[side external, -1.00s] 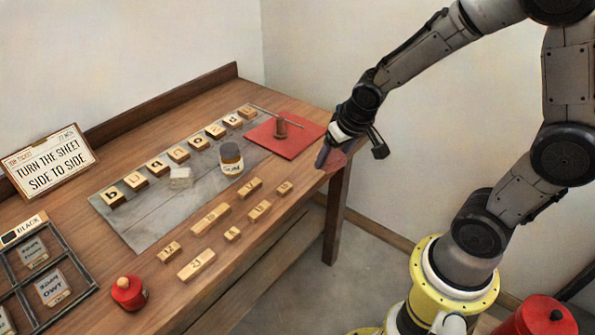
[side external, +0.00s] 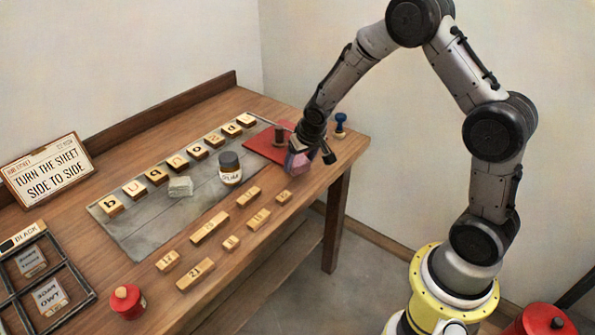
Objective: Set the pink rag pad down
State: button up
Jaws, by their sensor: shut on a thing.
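My gripper (side external: 298,154) points down over the right end of the table, close to the front right corner of the red mat. It is shut on the pink rag pad (side external: 299,166), which shows as a small pinkish patch at the fingers. The fingers hide part of the pad. The pad is low, near the wooden top; I cannot tell whether it touches the table or hangs just above it.
The red mat (side external: 259,144) carries a brown cylinder (side external: 279,134). A blue-handled stamp (side external: 340,123) stands behind my gripper. A dark-lidded jar (side external: 230,168) and lettered blocks sit on the grey slab (side external: 145,236). Several numbered wooden blocks (side external: 211,228) lie in front.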

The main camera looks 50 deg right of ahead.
aim_at(298, 171)
jog(key=shift+s+x, duration=0.15)
jog(key=shift+x, duration=0.85)
jog(key=shift+s+x, duration=0.15)
jog(key=shift+x, duration=0.8)
jog(key=shift+a+f, duration=0.2)
jog(key=shift+f, duration=0.05)
jog(key=o, duration=1.3)
jog(key=s+a+r+n, duration=0.1)
jog(key=s+a+r, duration=0.2)
jog(key=s+r, duration=0.65)
jog(key=s+a+r+n, duration=0.1)
jog(key=s+a+r, duration=0.35)
jog(key=r, duration=0.85)
jog(key=s+r+n, duration=0.1)
jog(key=s, duration=0.4)
jog(key=s+a+r+t+y, duration=0.1)
jog(key=s, duration=0.5)
jog(key=s+a+r+n, duration=0.1)
jog(key=s, duration=0.4)
jog(key=shift+s+a+n+y, duration=0.15)
jog(key=shift+n+y, duration=0.15)
jog(key=shift+y, duration=0.1)
